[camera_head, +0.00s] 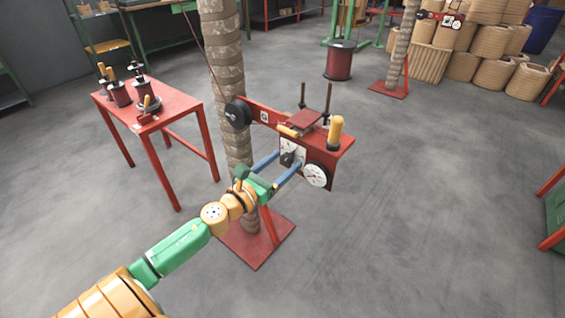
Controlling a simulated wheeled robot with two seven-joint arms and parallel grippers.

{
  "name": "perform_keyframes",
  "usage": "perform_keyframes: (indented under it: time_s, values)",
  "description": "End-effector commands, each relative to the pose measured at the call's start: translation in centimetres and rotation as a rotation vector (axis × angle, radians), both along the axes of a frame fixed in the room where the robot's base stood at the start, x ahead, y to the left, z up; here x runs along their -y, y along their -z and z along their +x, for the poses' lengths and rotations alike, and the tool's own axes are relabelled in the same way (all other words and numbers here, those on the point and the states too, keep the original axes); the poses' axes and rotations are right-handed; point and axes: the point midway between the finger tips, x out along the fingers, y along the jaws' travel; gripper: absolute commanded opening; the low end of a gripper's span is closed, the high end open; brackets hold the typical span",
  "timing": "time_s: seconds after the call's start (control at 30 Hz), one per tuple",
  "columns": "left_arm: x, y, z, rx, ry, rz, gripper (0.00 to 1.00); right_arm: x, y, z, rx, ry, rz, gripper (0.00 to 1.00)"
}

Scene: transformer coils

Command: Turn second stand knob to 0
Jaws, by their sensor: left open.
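A red stand (343,148) stands in the middle, beside a thick wrapped column. Its front panel carries a white dial plate with a black knob (287,158); the knob's setting is too small to read. A round white gauge (316,176) is at the panel's lower right. My left gripper (289,160) reaches up to the panel from the lower left. Its two blue fingers are open, one to each side of the knob in the picture; I cannot tell whether they touch it. My right gripper is out of view.
The stand's top carries a yellow-handled lever (335,131) and two dark upright rods. A red table (172,101) with dark weights is at the left. A similar stand (441,18) is at the back, near stacked coils (488,42).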

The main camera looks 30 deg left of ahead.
Motion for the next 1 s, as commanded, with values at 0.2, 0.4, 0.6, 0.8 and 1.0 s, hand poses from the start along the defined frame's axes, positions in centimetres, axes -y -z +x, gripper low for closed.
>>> perform_keyframes:
  time_s: [0.2,0.4,0.6,0.8,1.0]
  values:
    - [0.0,0.01,-0.03,0.0,0.0,-0.001,0.3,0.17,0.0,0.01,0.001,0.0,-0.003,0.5]
    - [0.0,0.01,-0.03,0.0,0.0,-0.001,0.0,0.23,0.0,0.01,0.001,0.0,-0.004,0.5]
    - [0.0,-0.02,-0.04,-0.002,0.0,-0.025,0.0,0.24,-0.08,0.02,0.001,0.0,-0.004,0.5]
    - [0.02,-0.09,-0.03,-0.009,0.0,-0.119,0.0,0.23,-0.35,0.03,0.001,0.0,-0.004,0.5]
    - [0.07,-0.15,-0.04,-0.023,0.0,-0.287,0.0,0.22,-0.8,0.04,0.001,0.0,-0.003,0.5]
